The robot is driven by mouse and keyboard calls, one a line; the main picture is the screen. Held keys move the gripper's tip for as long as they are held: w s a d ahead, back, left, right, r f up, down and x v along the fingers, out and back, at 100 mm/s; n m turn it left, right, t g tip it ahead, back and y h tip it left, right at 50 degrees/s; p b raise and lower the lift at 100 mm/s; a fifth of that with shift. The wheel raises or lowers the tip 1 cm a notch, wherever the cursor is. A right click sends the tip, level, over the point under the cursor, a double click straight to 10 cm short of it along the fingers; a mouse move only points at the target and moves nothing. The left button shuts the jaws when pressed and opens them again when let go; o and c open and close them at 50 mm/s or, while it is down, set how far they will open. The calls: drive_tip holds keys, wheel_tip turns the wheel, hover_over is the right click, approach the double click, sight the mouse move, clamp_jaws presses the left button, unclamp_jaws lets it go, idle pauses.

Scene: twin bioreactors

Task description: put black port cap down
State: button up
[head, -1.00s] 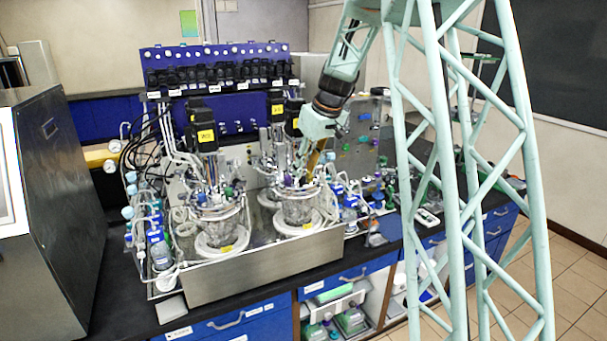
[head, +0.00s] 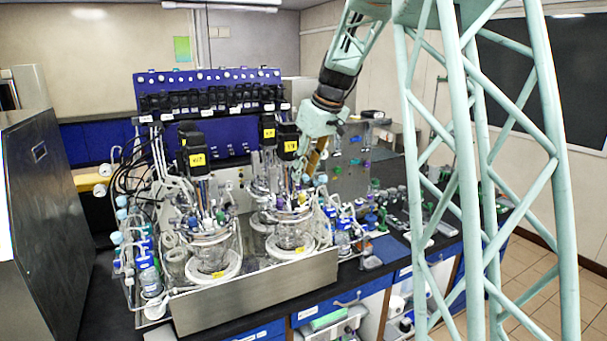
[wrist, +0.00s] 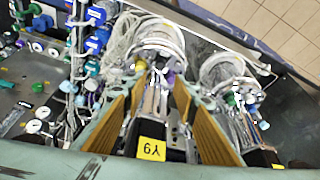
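My gripper (head: 315,158) hangs over the back right part of the right bioreactor vessel (head: 290,238) in the head view. In the wrist view my gripper (wrist: 158,84) has its two yellow-brown fingers spread, with a clear gap between the tips. The vessel's headplate with metal tubes and small coloured fittings shows beyond the gap. A black motor with a yellow label (wrist: 152,148) stands between the fingers, nearer the camera. I cannot make out a black port cap in either view, and I see nothing gripped.
The left bioreactor vessel (head: 210,250) stands beside the right one in a steel tray (head: 260,290). Tubing and blue-capped bottles crowd both sides. A blue panel with black pump heads (head: 210,100) rises behind. A grey cabinet (head: 45,220) stands at left. Small fittings lie on the bench at right.

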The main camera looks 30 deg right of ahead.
idle(0.7)
drive_tip(key=s+a+r+m, duration=0.1)
drive_tip(key=s+a+r, duration=0.3)
drive_tip(key=s+a, duration=0.65)
drive_tip(key=s+a+r, duration=0.5)
drive_tip(key=s+a, duration=0.2)
drive_tip(key=s, duration=0.6)
drive_tip(key=s+a+f, duration=0.2)
drive_tip(key=s, duration=0.8)
drive_tip(key=s+a+f+m, duration=0.1)
drive_tip(key=s+a+f, duration=0.1)
drive_tip(key=s, duration=0.8)
drive_tip(key=s+a+f+h, duration=0.1)
drive_tip(key=s+a, duration=0.3)
drive_tip(key=s, duration=0.6)
drive_tip(key=shift+s+f+m, duration=0.25)
drive_tip(key=shift+f+m, duration=0.05)
drive_tip(key=shift+f, duration=0.25)
